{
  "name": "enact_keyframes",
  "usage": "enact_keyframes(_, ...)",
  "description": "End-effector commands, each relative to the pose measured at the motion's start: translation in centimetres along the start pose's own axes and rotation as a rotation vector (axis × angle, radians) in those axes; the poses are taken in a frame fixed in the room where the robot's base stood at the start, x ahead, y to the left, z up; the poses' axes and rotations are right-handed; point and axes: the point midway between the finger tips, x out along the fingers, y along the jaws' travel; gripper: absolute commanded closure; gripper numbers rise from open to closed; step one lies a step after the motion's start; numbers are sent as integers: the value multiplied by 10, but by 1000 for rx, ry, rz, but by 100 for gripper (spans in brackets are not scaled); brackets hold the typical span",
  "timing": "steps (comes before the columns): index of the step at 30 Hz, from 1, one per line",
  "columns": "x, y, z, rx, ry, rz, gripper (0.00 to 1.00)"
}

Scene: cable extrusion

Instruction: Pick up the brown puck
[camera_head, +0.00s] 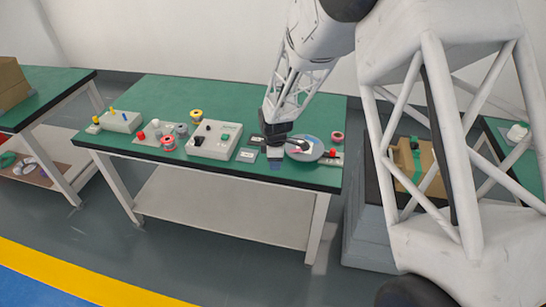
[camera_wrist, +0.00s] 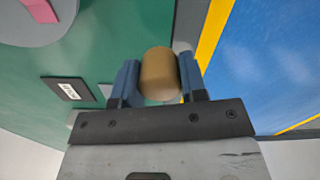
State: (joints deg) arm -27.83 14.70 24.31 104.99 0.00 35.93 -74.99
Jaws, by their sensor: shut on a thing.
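The brown puck (camera_wrist: 159,74) sits between the two blue fingers of my gripper (camera_wrist: 160,82) in the wrist view, with a finger touching it on each side. My gripper is shut on it. In the head view my gripper (camera_head: 276,165) points down at the front edge of the green table (camera_head: 240,178), towards its right end. The puck cannot be made out in the head view. Its height above the table is hard to tell.
A grey disc (camera_head: 305,154) with things on it lies right of my gripper. A control box (camera_head: 214,140) and several spools stand to the left. A black-framed label (camera_wrist: 68,90) lies on the table. Beyond the front edge is floor with a yellow line (camera_wrist: 214,32).

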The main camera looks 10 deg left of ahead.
Motion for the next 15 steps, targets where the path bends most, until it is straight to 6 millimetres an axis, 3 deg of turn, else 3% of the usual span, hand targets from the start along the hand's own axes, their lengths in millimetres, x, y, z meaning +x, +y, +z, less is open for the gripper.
enact_keyframes(15,-8,-83,21,0,0,-1,86)
